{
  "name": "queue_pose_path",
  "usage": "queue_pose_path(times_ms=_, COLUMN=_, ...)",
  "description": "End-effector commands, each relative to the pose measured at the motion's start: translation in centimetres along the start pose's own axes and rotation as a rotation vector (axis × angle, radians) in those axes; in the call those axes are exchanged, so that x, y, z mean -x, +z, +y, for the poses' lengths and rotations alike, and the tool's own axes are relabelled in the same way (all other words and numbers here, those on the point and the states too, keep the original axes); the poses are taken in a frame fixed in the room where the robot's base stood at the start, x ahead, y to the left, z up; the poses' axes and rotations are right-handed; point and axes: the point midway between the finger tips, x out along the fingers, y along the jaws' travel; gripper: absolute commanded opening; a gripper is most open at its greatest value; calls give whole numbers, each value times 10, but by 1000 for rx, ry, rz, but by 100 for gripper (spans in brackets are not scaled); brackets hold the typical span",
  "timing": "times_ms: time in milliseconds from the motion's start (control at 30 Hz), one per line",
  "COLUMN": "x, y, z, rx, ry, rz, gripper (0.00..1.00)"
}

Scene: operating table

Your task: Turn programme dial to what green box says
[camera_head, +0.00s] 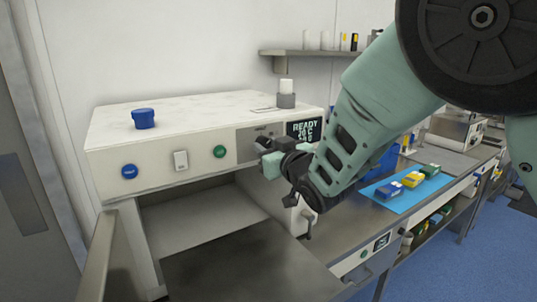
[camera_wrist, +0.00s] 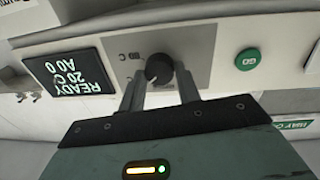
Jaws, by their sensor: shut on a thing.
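The programme dial (camera_wrist: 158,68) is a dark round knob on the pale front panel in the wrist view. My gripper (camera_wrist: 160,84) is shut on it, one finger on each side. In the head view my gripper (camera_head: 262,150) hides the dial. The dark display (camera_wrist: 68,74) reads READY, 20 C, A0 0; it also shows in the head view (camera_head: 304,130).
The panel also holds a green GO button (camera_head: 219,152), a white switch (camera_head: 180,161) and a blue button (camera_head: 129,171). A blue cup (camera_head: 143,118) stands on the machine's top. The chamber below is open, its lowered door (camera_head: 240,270) jutting out. Yellow (camera_head: 413,179) and blue (camera_head: 389,190) boxes share the mat.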

Motion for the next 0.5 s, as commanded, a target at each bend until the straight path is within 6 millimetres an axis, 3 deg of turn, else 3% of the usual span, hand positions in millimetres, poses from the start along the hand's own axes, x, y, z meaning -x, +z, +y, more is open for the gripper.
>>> queue_pose_path(times_ms=500, x=0, y=6, z=-1, rx=470, ry=0, rz=35, gripper=10)
